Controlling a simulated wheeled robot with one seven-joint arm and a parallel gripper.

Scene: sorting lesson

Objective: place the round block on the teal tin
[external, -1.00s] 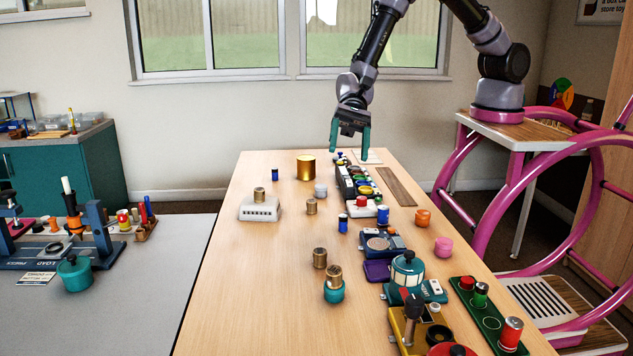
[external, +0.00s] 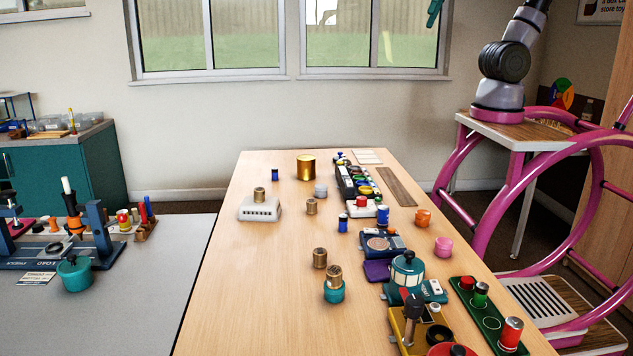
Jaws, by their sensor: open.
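A small teal tin (external: 334,293) stands at the near middle of the wooden table. A brown-gold round block (external: 335,276) sits upright on top of it, and nothing touches it from above. Similar round blocks stand just behind the tin (external: 320,258), further back on the table (external: 311,207) and on a white slotted box (external: 259,194). My gripper (external: 434,13) is at the top edge of the view, far above the table and away from the tin. Only its teal fingertips show; the rest is cut off. It is open and I see nothing in it.
A lidded teal pot (external: 75,272) stands on the grey table at left. A teal lantern-like device (external: 407,270), a purple box (external: 377,270) and a yellow lever device (external: 418,325) crowd the tin's right side. The wooden table's left half is mostly clear.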

